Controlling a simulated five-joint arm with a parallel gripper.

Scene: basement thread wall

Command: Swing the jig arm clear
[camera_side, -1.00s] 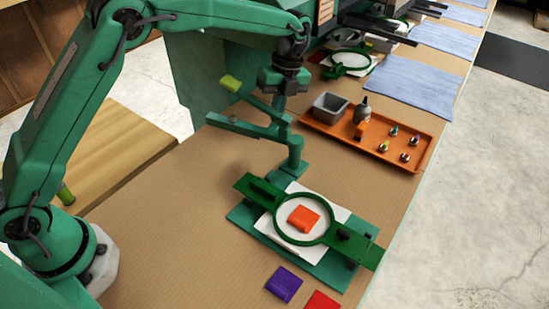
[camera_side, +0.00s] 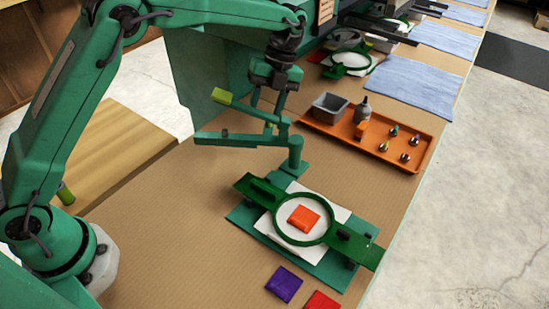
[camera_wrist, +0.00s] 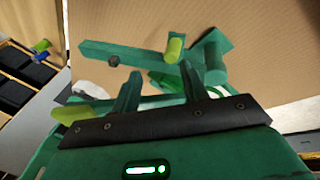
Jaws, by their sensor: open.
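The jig arm (camera_side: 240,139) is a green bar that extends left from a post beside the hoop fixture; it also shows in the wrist view (camera_wrist: 135,55). A yellow-green knob (camera_side: 222,97) ends a green lever above the bar. My gripper (camera_side: 268,106) is open near the jig arm, with its fingers pointing down. In the wrist view, my two fingers (camera_wrist: 158,72) are apart, on the near side of the bar; I cannot tell whether either touches it. The green hoop (camera_side: 304,219) surrounds an orange-red patch (camera_side: 303,219) on white cloth, with the bar swung off to its upper left.
An orange tray (camera_side: 345,140) holds a grey bin (camera_side: 330,107), a dark bottle and several small pieces. Purple (camera_side: 284,284) and red (camera_side: 322,301) patches lie in front. Blue cloths (camera_side: 413,86) lie at the back. The tan tabletop left of the fixture is clear.

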